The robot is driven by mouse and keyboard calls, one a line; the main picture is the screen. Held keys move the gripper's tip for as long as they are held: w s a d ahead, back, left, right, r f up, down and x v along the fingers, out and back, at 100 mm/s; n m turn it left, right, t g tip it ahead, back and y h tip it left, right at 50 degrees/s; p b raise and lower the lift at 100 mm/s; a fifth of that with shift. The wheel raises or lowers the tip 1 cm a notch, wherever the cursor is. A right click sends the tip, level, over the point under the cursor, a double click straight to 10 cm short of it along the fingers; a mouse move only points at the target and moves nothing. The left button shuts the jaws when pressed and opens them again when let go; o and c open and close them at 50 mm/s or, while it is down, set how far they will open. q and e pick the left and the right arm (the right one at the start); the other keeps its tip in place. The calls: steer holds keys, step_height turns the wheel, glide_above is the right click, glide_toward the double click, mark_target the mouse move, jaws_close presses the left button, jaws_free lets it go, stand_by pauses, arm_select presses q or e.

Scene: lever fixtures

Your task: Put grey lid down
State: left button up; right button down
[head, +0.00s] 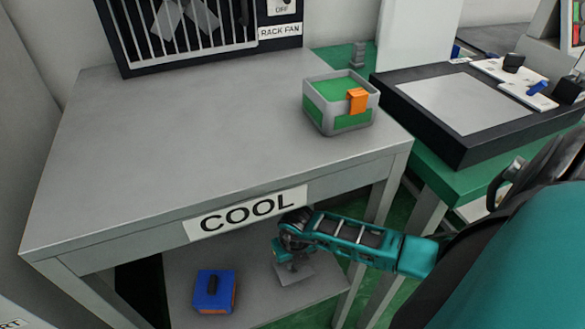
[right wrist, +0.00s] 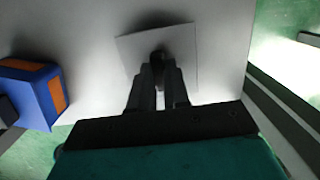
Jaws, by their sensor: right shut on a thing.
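The grey lid (right wrist: 183,58) is a flat square plate with a dark knob, low over the lower shelf under the table. It also shows in the head view (head: 299,274). My right gripper (right wrist: 158,66) is shut on the lid's knob. In the head view the right gripper (head: 291,264) reaches in below the COOL label. I cannot tell whether the lid touches the shelf. My left gripper is not in view.
A blue and orange box (head: 214,291) with a dark knob stands on the lower shelf (head: 262,308), left of the lid. A grey and green container (head: 340,103) with an orange tab stands on the tabletop (head: 190,150). The COOL label (head: 246,212) marks the table's front edge.

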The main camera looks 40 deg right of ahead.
steer(key=shift+f, duration=0.75)
steer(key=shift+r, duration=0.15)
steer(key=shift+f+b, duration=0.25)
steer(key=shift+b, duration=0.05)
steer(key=c, duration=1.1)
jaws_free()
steer(key=shift+r, duration=0.1)
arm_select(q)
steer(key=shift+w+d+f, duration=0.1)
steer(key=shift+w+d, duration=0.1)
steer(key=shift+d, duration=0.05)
arm_select(e)
steer(key=r+p, duration=0.8)
steer(key=shift+s+a+r, duration=0.1)
steer(key=shift+s+a, duration=0.05)
steer(key=shift+s, duration=0.25)
arm_select(q)
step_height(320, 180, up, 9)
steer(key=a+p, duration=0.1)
steer(key=p, duration=0.3)
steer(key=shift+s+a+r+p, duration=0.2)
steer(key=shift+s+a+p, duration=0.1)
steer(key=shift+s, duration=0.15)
arm_select(e)
steer(key=r, duration=0.4)
steer(key=shift+s, duration=0.3)
